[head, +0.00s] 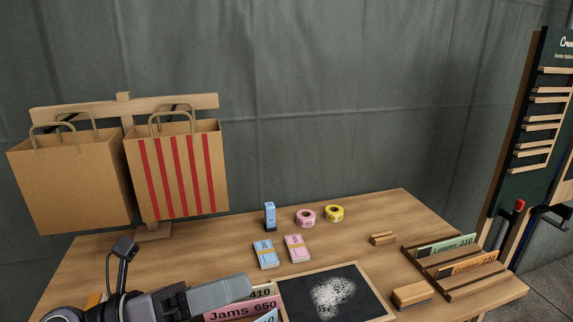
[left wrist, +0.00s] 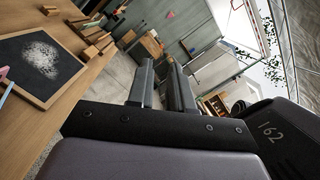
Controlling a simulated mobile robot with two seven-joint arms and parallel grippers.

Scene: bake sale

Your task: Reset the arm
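My left arm comes into the head view at the lower left, and its gripper (head: 225,292) points right over the front of the table, seen side-on. In the left wrist view the two fingers of the left gripper (left wrist: 161,85) stand apart with a narrow empty gap between them. The gripper holds nothing and is tilted beside the table edge in that view. It hides part of the sign cards behind it in the head view. My right gripper shows in neither view.
The wooden table (head: 350,225) carries a chalkboard (head: 370,284), a "Jams 650" card (head: 240,309), ticket pads (head: 265,254), tape rolls (head: 305,217), a card rack (head: 470,290) and a wooden block (head: 412,294). A striped bag (head: 176,170) and a plain bag (head: 70,183) hang at the left.

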